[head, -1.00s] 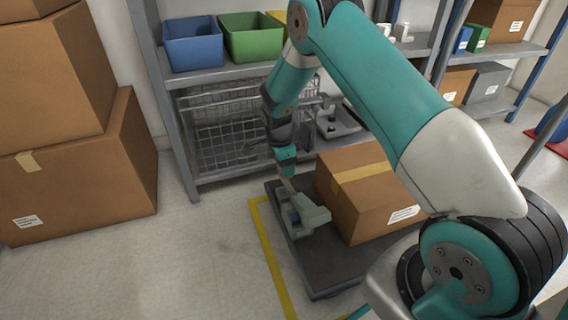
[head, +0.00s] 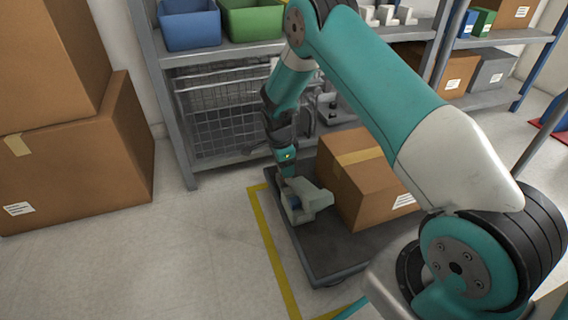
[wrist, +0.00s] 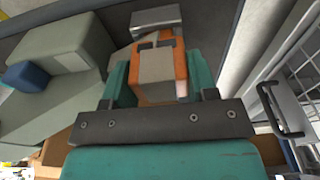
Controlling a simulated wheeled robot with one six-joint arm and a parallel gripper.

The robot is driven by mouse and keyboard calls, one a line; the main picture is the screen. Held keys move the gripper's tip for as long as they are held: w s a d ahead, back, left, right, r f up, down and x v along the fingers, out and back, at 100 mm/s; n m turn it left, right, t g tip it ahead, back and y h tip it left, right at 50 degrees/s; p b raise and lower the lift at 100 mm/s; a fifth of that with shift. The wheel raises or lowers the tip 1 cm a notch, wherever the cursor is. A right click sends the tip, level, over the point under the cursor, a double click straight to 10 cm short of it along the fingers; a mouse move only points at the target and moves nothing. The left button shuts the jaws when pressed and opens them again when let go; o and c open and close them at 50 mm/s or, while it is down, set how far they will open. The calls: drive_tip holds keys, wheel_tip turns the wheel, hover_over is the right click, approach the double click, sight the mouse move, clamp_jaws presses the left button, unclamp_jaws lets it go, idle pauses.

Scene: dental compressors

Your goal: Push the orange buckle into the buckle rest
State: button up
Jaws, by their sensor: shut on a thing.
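The orange buckle (wrist: 180,62) is an orange frame around a pale grey-beige block in the wrist view. My gripper (wrist: 160,76) is shut on it, with a teal finger on each side. A grey bracket (wrist: 156,17) lies just past the buckle's far end and may be the buckle rest; I cannot tell whether they touch. In the head view my gripper (head: 286,178) points down at the pale grey-green device (head: 312,200) on a dark platform. The buckle cannot be made out there.
A cardboard box (head: 365,180) stands on the platform (head: 325,260) right of the device. A blue block (wrist: 25,76) sits on the device, left of my gripper. Behind is a shelf with a wire basket (head: 225,110). Large boxes (head: 75,150) stand at left. Floor in front is clear.

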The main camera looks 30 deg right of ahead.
drive_tip(key=o, duration=1.1)
drive_tip(key=shift+c, duration=0.2)
wheel_tip(320, 180, up, 17)
drive_tip(key=a+p, duration=0.2)
drive_tip(key=p, duration=0.7)
drive_tip(key=shift+w, duration=0.25)
drive_tip(key=shift+r, duration=0.1)
